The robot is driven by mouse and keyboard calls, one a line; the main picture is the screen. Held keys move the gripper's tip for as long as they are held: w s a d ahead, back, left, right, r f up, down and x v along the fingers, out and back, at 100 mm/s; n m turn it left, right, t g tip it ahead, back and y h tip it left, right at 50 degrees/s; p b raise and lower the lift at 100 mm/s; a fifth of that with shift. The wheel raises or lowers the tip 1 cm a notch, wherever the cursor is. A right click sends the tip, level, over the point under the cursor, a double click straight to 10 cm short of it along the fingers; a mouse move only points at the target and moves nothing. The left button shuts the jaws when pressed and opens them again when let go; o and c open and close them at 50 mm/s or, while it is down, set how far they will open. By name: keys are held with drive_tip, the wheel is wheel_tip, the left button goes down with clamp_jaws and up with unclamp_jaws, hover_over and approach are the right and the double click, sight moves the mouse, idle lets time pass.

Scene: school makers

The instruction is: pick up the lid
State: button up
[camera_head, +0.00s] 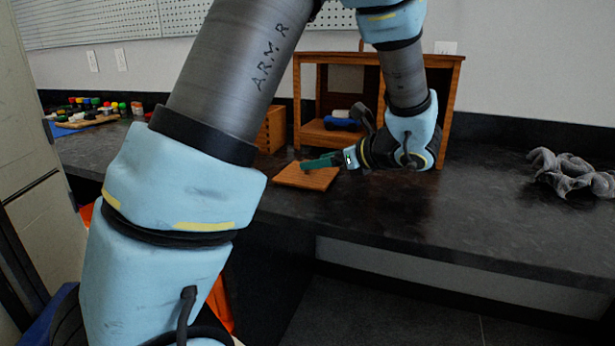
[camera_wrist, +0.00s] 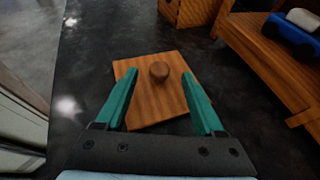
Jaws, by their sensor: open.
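The lid is a flat square wooden board with a round brown knob, lying on the dark countertop. In the wrist view the lid (camera_wrist: 158,104) lies ahead of and below my gripper (camera_wrist: 160,92), with its knob between the lines of the two green fingers. My gripper is open and empty, and the fingers are apart from the knob. In the head view the lid (camera_head: 298,178) lies in front of the wooden shelf, and my gripper (camera_head: 308,164) hangs over it. The knob is not clearly visible there.
A wooden shelf (camera_head: 455,85) stands behind, with a blue object (camera_head: 338,124) inside. A wooden box (camera_head: 271,130) stands left of it. Grey crumpled cloth (camera_head: 572,172) lies at the right. Small colourful items (camera_head: 95,105) sit at the far left. The countertop (camera_head: 480,215) between is clear.

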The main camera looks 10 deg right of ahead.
drive_tip(key=x, duration=0.3)
drive_tip(key=shift+f, duration=0.1)
drive_tip(key=shift+s+d, duration=0.1)
clamp_jaws()
idle(0.3)
